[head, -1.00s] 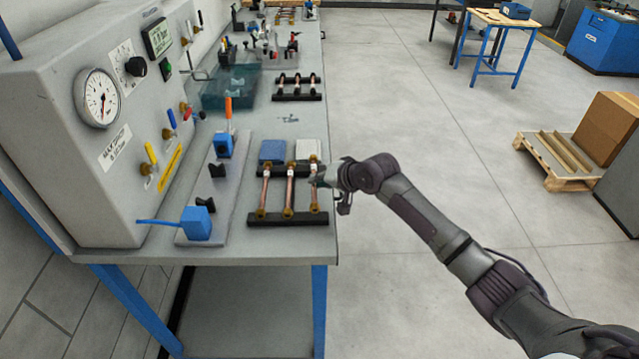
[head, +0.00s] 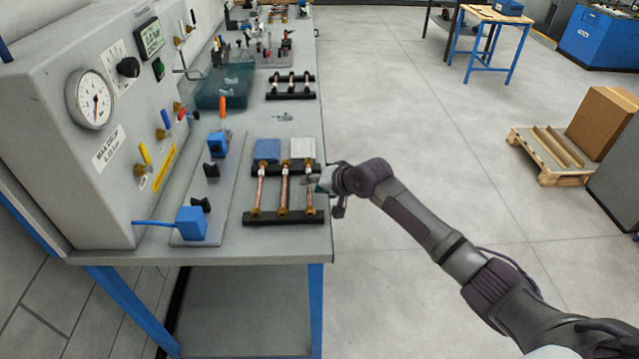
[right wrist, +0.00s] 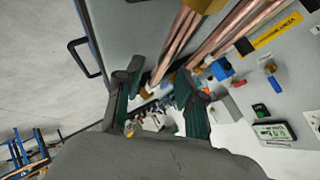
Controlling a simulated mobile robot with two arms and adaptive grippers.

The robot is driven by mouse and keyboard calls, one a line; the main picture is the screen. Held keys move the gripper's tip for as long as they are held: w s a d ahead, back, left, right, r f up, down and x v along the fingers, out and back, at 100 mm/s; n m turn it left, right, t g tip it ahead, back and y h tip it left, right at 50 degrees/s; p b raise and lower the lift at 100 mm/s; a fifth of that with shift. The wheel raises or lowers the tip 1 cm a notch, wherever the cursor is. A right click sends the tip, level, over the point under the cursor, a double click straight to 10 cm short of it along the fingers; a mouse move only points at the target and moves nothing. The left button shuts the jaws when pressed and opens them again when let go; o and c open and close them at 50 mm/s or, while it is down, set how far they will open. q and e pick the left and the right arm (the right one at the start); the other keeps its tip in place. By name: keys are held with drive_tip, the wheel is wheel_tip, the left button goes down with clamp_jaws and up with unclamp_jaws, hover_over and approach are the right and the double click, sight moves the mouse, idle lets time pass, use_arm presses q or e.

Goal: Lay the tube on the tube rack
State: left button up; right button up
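Three copper tubes with brass ends lie side by side across a rack of two black bars (head: 284,218) on the bench in the head view. They are the left tube (head: 260,190), the middle tube (head: 284,190) and the right tube (head: 310,197). My right gripper (head: 314,183) is low at the right tube, reaching in from the bench's right edge. In the right wrist view its two fingers (right wrist: 157,78) are apart, with a copper tube (right wrist: 176,45) showing between them. I cannot tell whether they touch it. My left gripper is not in view.
A second black rack (head: 291,96) with short tubes stands farther back. A blue block (head: 267,150) and a white block (head: 302,149) are just behind the near rack. The grey gauge cabinet (head: 75,140) borders the left.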

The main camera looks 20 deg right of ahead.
drive_tip(key=b+v, duration=0.1)
drive_tip(key=v, duration=1.1)
drive_tip(key=s+d+f+g+h, duration=0.1)
drive_tip(key=d+f, duration=0.1)
drive_tip(key=f, duration=0.9)
drive_tip(key=s+d+f+h, duration=0.1)
drive_tip(key=d+f+h, duration=0.15)
drive_tip(key=f, duration=0.75)
drive_tip(key=s+d+f+n+g, duration=0.1)
drive_tip(key=s+f, duration=0.4)
drive_tip(key=f, duration=0.3)
drive_tip(key=s+d+f+g, duration=0.1)
drive_tip(key=s+f, duration=0.3)
drive_tip(key=f, duration=0.3)
drive_tip(key=s+a+f+n+g+h, duration=0.1)
drive_tip(key=s+f+n, duration=0.1)
drive_tip(key=s+f, duration=0.7)
drive_tip(key=s+a+f+n+g+h, duration=0.1)
drive_tip(key=s+f+n+g, duration=0.1)
drive_tip(key=s+f, duration=0.65)
drive_tip(key=s+a+f+n+g, duration=0.1)
drive_tip(key=s+a+f, duration=0.1)
drive_tip(key=s, duration=1)
drive_tip(key=s+a+f+n+g, duration=0.1)
drive_tip(key=s+a+f+n, duration=0.1)
drive_tip(key=s, duration=0.9)
drive_tip(key=shift+s+a+y, duration=0.35)
drive_tip(key=shift+s+a, duration=0.05)
drive_tip(key=shift+a, duration=0.25)
